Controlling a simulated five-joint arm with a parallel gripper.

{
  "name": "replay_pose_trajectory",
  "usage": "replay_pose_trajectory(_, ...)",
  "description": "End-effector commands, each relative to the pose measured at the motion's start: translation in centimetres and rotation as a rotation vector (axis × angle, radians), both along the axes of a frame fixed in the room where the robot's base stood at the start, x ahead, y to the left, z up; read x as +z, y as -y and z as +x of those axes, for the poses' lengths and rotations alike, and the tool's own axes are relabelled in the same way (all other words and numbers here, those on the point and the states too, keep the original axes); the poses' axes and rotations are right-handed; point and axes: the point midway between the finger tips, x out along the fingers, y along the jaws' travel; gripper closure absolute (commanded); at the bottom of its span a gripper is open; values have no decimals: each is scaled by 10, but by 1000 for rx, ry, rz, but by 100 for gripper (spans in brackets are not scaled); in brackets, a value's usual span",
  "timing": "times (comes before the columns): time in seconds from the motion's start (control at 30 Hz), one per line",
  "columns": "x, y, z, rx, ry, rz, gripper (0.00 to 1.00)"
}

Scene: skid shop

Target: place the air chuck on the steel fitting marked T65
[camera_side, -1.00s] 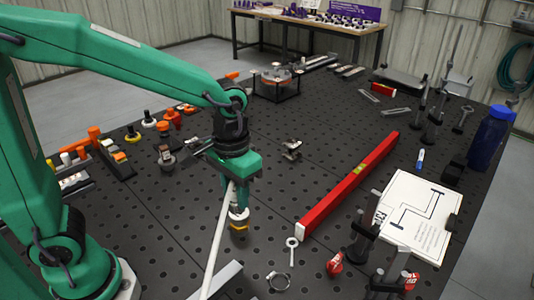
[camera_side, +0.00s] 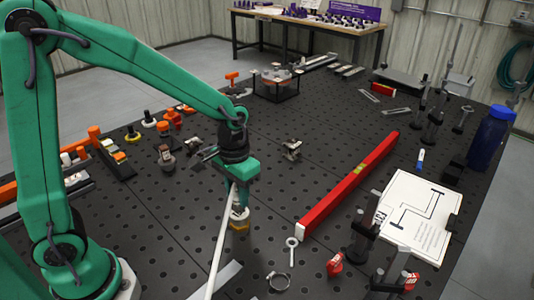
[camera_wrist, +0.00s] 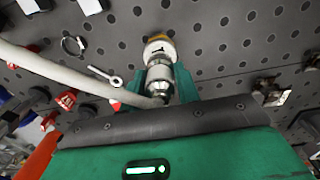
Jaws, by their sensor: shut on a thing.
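My gripper (camera_side: 238,205) is shut on the silver air chuck (camera_wrist: 160,76), which has a pale hose (camera_wrist: 75,72) running off from it. In the side view the chuck points down above the table, with the hose (camera_side: 222,240) hanging to the lower left. A short yellow-banded piece (camera_side: 239,225) is directly at the chuck's lower end; in the wrist view it shows as a pale round face with a yellow edge and dark marking (camera_wrist: 157,46). I cannot tell whether the chuck touches it. The T65 mark is not readable in any view.
A red level (camera_side: 350,186) lies to the right of my gripper. An eye bolt (camera_side: 291,250) and a hose clamp (camera_side: 279,282) lie in front. A small metal clamp (camera_side: 292,150) is behind. Orange-topped parts (camera_side: 95,133) stand at left. A clipboard (camera_side: 418,212) is at right.

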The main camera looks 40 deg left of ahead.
Motion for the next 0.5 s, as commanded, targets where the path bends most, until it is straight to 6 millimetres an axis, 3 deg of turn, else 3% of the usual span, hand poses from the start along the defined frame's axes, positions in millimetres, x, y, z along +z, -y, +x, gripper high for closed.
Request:
replay_pose_trajectory(0.13, -14, 0, 0, 0, -1, 0, 93)
replay_pose_trajectory(0.5, -17, 0, 0, 0, 0, 0, 93)
